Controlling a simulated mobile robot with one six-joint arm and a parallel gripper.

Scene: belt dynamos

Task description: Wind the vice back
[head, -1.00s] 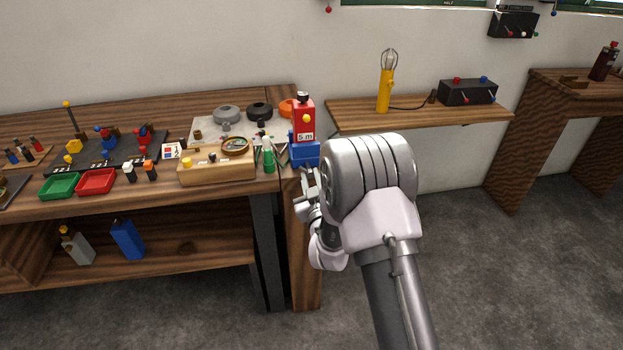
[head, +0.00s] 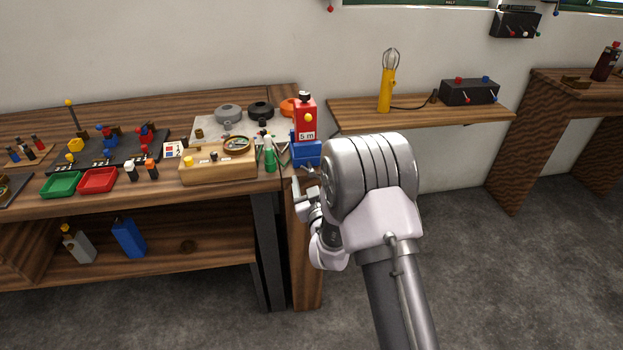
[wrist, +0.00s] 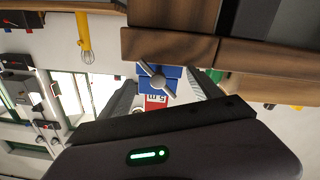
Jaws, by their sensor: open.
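The blue vice (head: 306,152) sits at the right front corner of the workbench. A red block marked "5 m" (head: 305,120) stands at its top. In the wrist view the blue vice (wrist: 172,75) shows upside down, with a grey bar handle (wrist: 156,80) slanting across its front. The red block (wrist: 156,102) is partly hidden behind my gripper. My gripper (wrist: 163,85) is open, its dark fingers on either side of the handle in the picture; I see no contact. In the head view my gripper (head: 306,188) is just in front of and below the vice, partly hidden by my arm.
Left of the vice are a green bottle (head: 269,155), a wooden block (head: 215,168), a red tray (head: 98,180) and a green tray (head: 61,184). A wall shelf (head: 420,114) with a yellow lamp (head: 386,90) is at the right. Floor below it is clear.

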